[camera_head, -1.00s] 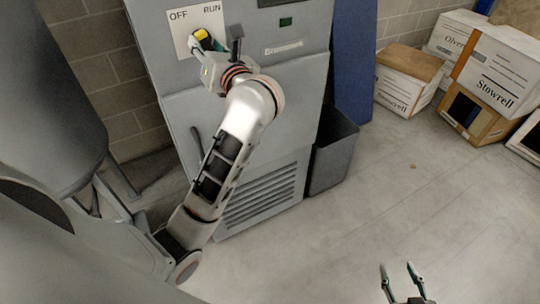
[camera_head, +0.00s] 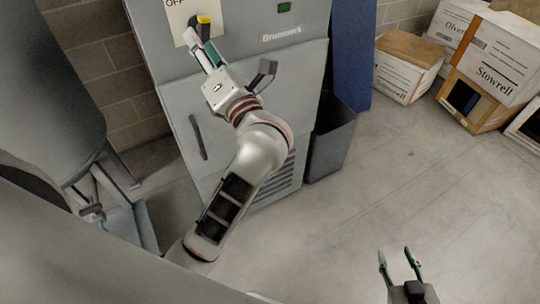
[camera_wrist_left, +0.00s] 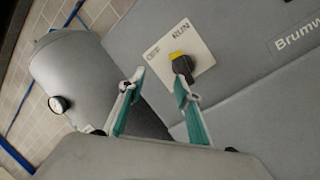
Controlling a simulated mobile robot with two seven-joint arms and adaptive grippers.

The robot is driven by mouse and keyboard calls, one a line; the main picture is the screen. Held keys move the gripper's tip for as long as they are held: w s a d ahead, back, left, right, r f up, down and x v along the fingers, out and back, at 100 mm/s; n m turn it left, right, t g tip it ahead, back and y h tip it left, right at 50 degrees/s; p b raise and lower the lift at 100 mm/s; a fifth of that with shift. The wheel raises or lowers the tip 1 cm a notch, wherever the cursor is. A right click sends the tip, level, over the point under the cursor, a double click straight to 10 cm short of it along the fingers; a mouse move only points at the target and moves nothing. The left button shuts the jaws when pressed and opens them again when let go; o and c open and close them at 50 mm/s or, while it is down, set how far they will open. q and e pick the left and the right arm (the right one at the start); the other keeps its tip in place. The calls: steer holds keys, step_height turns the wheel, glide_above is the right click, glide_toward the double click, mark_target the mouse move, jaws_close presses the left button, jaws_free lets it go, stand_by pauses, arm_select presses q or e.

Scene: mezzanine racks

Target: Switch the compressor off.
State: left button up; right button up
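The compressor's grey cabinet (camera_head: 240,60) stands ahead, with a pale switch plate (camera_head: 175,18) at the top edge of the head view. In the left wrist view the plate (camera_wrist_left: 203,57) reads OFF and RUN. The black rotary knob (camera_wrist_left: 184,68) has a yellow tip, pointing roughly between the labels; its exact setting is hard to tell. The knob's yellow part (camera_head: 203,19) also shows in the head view. My left gripper (camera_wrist_left: 158,82) is open, its fingertips close to the knob, the right one overlapping its lower edge; contact cannot be told. My right gripper (camera_head: 399,252) is open and empty, low over the floor.
A grey tank (camera_head: 50,90) with a gauge (camera_wrist_left: 59,104) stands left of the cabinet. A dark bin (camera_head: 331,140) and a blue panel (camera_head: 352,55) are at its right. Cartons (camera_head: 490,60) stand at the back right. The floor (camera_head: 430,170) between is clear.

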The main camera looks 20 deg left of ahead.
arm_select(q)
steer(key=s+d+f+m+t+h+b, duration=0.1)
steer(key=d+f+m+t+h+b, duration=0.3)
steer(key=m, duration=1.2)
steer(key=s+d+f+m+t+h+b, duration=0.1)
steer(key=d+f+m+t+h+b, duration=0.3)
steer(key=d+f+m+h, duration=0.7)
step_height(320, 180, down, 10)
steer(key=m+h+b, duration=0.2)
steer(key=m+h, duration=0.3)
steer(key=m, duration=0.1)
steer(key=shift+s+d+r+t, duration=0.15)
steer(key=shift+d+r+t, duration=0.05)
steer(key=shift+t, duration=0.1)
arm_select(e)
steer(key=s+f+g, duration=0.1)
steer(key=s+f, duration=0.3)
steer(key=f, duration=1.1)
steer(key=shift+g, duration=0.3)
steer(key=shift+s+f, duration=0.1)
